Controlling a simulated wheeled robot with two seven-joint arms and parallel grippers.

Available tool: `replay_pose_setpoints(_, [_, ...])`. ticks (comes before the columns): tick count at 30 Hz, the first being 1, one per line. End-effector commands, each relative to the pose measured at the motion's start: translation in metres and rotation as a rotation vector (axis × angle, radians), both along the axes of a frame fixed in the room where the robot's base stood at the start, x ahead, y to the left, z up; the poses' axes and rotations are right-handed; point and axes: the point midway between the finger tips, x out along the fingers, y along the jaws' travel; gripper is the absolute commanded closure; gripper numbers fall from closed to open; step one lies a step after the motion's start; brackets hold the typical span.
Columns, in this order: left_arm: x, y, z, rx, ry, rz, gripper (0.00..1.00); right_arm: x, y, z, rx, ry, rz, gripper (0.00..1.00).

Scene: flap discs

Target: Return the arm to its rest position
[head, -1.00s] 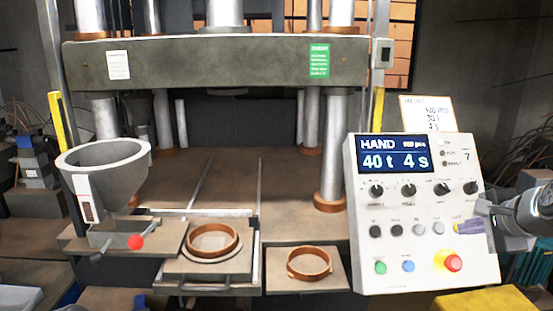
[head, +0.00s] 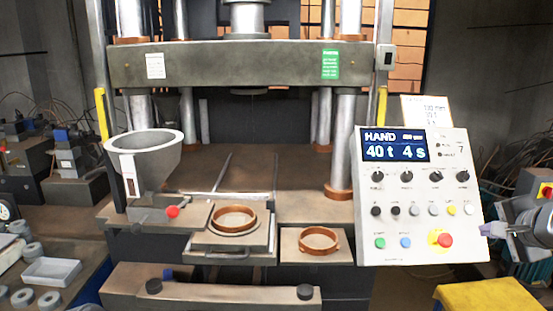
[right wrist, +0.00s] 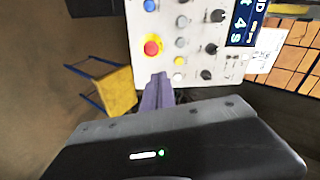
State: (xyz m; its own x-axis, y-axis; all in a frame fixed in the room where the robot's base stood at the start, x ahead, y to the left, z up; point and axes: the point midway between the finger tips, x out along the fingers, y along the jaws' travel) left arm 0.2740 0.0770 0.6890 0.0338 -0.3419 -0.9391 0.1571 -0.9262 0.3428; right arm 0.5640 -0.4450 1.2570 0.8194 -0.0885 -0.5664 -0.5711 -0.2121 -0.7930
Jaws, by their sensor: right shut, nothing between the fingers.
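My right gripper (head: 486,229) is at the right edge of the head view, just right of the control panel (head: 375,225). Its purple fingers are shut with nothing between them. In the right wrist view the shut fingers (right wrist: 160,80) point toward the panel face (right wrist: 205,62), below the red button (right wrist: 152,46); they look apart from it, though the exact gap is hard to judge. My left gripper is in neither view.
A yellow stool (head: 490,296) stands below my right gripper. Grey discs and a tray (head: 50,272) lie at the lower left.

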Motion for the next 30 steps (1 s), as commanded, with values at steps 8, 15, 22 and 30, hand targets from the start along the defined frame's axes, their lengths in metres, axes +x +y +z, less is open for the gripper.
replay_pose_setpoints(8, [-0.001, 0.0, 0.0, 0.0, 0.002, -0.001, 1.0, 0.025, 0.008, -0.08, -0.199, 0.033, 0.118, 1.0])
replay_pose_setpoints(15, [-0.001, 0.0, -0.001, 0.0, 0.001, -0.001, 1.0, 0.036, 0.058, -0.205, -0.322, 0.133, 0.304, 1.0])
replay_pose_setpoints(22, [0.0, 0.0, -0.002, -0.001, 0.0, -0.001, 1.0, -0.003, 0.158, -0.363, -0.403, 0.269, 0.59, 1.0])
replay_pose_setpoints(30, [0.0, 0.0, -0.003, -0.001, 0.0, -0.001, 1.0, -0.128, 0.28, -0.501, -0.381, 0.435, 0.941, 1.0])
